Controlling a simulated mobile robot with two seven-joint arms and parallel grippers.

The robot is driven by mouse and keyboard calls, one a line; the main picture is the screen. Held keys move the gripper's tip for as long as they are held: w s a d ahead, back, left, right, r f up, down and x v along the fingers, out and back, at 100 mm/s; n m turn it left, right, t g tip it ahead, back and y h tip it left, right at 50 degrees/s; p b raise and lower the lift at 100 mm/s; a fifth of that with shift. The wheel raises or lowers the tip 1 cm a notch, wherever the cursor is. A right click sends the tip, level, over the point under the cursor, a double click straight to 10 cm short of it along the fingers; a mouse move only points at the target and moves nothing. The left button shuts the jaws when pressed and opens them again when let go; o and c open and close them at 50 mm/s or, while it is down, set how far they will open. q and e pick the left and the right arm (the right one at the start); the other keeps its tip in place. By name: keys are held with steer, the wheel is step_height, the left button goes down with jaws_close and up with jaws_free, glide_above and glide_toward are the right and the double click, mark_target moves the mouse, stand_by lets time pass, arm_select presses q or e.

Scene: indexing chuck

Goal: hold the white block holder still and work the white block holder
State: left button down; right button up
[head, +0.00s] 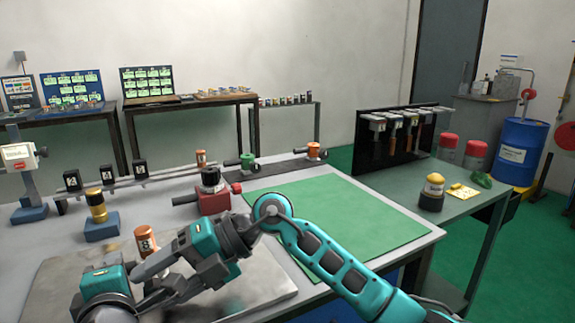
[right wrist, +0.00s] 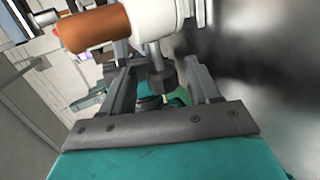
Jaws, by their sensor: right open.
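The white block holder (right wrist: 155,20) is a rounded white body at the top of the right wrist view, with an orange cylinder (right wrist: 92,30) sticking out to the left. The orange cylinder also shows in the head view (head: 145,240), at the left front of the bench; my arm hides much of what is below it. My right gripper (right wrist: 161,75) is open, its two fingers spread just short of the white body. A grey stem and dark knob (right wrist: 160,75) show between the fingers; I cannot tell if they touch.
A red fixture (head: 208,200) and a blue-based gold cylinder (head: 97,210) stand behind my arm. A green mat (head: 350,215) lies clear to the right. A grey metal plate (head: 255,285) lies below my arm. A side bench (head: 400,180) holds a yellow-capped item.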

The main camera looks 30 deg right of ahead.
steer(key=shift+d+y, duration=0.3)
steer(key=shift+d, duration=0.05)
steer(key=v, duration=1.2)
steer(key=shift+s, duration=0.1)
steer(key=w+d+r+m+t, duration=0.3)
steer(key=w+d+m+t, duration=0.3)
steer(key=d, duration=0.4)
steer(key=w+d+r+m+t, duration=0.3)
steer(key=w+d+m+t, duration=0.3)
steer(key=d, duration=0.4)
steer(key=shift+w+r+m, duration=0.3)
steer(key=shift+w+m, duration=0.5)
steer(key=shift+m, duration=0.4)
steer(key=shift+a, duration=0.1)
steer(key=shift+c, duration=0.3)
